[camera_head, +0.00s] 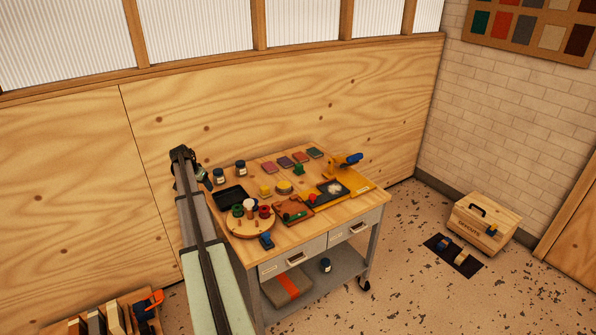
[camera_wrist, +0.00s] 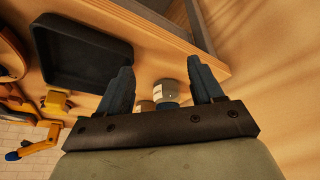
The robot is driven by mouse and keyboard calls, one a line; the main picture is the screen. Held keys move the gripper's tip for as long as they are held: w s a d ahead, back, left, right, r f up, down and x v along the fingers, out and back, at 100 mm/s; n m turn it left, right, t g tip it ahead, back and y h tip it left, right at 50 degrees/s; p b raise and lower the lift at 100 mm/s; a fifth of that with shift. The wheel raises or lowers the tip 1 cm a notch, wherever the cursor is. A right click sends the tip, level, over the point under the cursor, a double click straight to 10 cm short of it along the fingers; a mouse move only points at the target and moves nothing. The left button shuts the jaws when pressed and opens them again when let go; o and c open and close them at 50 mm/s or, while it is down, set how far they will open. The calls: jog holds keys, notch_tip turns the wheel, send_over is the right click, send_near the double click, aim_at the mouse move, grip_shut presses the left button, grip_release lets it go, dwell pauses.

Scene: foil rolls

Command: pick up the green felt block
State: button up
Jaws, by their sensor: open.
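A small green block (camera_head: 298,169) stands on the bench top, in front of the row of coloured flat pieces. It looks like the green felt block, but it is too small to make out its material. My gripper (camera_head: 203,178) is at the left end of the bench, left of the green block and well apart from it. In the wrist view my gripper (camera_wrist: 162,82) is open, with a pale-labelled jar (camera_wrist: 166,92) seen between and beyond its fingers. I cannot make out the green block in the wrist view.
A black tray (camera_head: 245,193) lies near my gripper; it also shows in the wrist view (camera_wrist: 85,55). Dark jars (camera_head: 241,168) stand at the back. A round wooden stand (camera_head: 250,228), yellow blocks (camera_head: 265,190) and a yellow press with a blue knob (camera_head: 354,158) crowd the bench.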

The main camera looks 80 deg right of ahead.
jog(key=s+d+r+m, duration=0.2)
jog(key=s+d+r, duration=0.5)
jog(key=d, duration=0.3)
jog(key=r+m+g+y, duration=0.1)
jog(key=r+m+g, duration=0.1)
jog(key=m, duration=0.4)
send_over(299, 165)
jog(key=w+a, duration=0.3)
jog(key=a, duration=0.1)
jog(key=x, duration=0.8)
jog(key=shift+x, duration=2.6)
jog(key=shift+d+r, duration=0.1)
jog(key=shift+d, duration=0.1)
jog(key=c, duration=1.1)
